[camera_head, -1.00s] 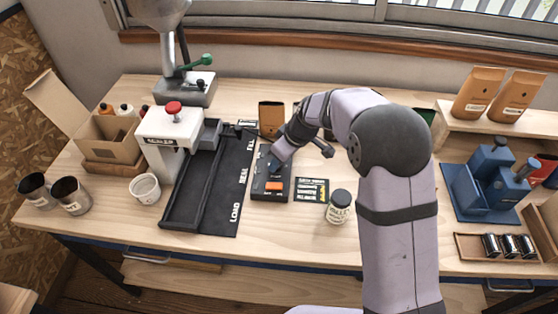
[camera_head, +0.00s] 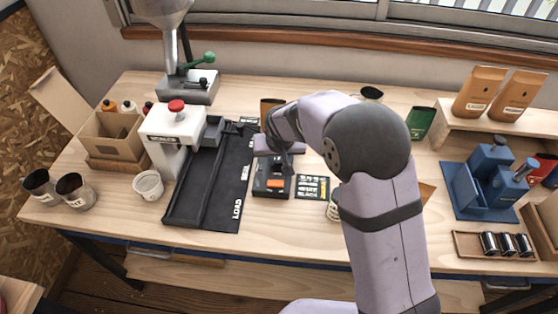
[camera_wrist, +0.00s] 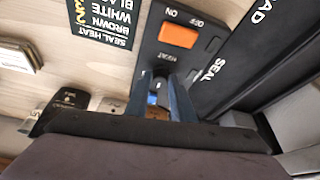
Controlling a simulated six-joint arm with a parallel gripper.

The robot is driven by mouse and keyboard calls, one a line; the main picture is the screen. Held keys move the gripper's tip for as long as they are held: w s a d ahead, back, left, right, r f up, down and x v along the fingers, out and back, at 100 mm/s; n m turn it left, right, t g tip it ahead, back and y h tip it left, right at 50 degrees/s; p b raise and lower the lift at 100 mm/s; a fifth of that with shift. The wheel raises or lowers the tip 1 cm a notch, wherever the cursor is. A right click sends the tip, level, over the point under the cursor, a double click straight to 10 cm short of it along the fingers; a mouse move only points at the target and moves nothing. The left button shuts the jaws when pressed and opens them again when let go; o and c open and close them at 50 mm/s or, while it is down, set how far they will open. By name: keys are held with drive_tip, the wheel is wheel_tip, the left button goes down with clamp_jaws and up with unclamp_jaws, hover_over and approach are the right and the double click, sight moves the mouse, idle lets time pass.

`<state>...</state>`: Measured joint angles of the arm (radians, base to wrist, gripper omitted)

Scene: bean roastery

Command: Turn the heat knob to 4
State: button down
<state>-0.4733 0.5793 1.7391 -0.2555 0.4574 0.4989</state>
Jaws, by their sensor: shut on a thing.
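The dark control box (camera_head: 258,190) stands on the bench just right of the black sealing tray, with an orange switch (camera_head: 275,183) at its front. In the wrist view the switch (camera_wrist: 178,35) lies between the ON and OFF marks, and a HEAT label is beyond my fingertips. My gripper (camera_wrist: 163,90) points down at the box with its blue fingers shut on the small heat knob (camera_wrist: 157,88). The knob is mostly hidden between the fingers, and its pointer and numbers cannot be read. In the head view my gripper (camera_head: 278,160) covers the box's rear part.
The white sealer (camera_head: 163,140) and black tray (camera_head: 205,185) stand left of the box. A seal heat card (camera_head: 313,187) lies close on its right, with a jar (camera_head: 332,210) beside it, partly behind my arm. The front bench strip is clear.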

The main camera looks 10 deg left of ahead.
drive_tip(key=m+b, duration=0.1)
drive_tip(key=m+h+b, duration=0.1)
drive_tip(key=b, duration=0.1)
drive_tip(key=shift+a+f+m, duration=0.15)
drive_tip(key=shift+f+m, duration=0.15)
drive_tip(key=shift+f, duration=0.05)
drive_tip(key=shift+r+m+g+h+b, duration=0.15)
drive_tip(key=shift+m+h+b, duration=0.2)
drive_tip(key=shift+m+b, duration=0.55)
drive_tip(key=shift+r+m+g+h+b, duration=0.15)
drive_tip(key=shift+m+h+b, duration=0.2)
drive_tip(key=shift+m+b, duration=0.5)
drive_tip(key=shift+m, duration=0.25)
drive_tip(key=c, duration=1.5)
unclamp_jaws()
drive_tip(key=shift+c, duration=0.2)
drive_tip(key=shift+s+a+r, duration=0.15)
drive_tip(key=shift+r, duration=0.35)
drive_tip(key=b+v, duration=0.1)
drive_tip(key=v, duration=0.5)
drive_tip(key=shift+s, duration=0.2)
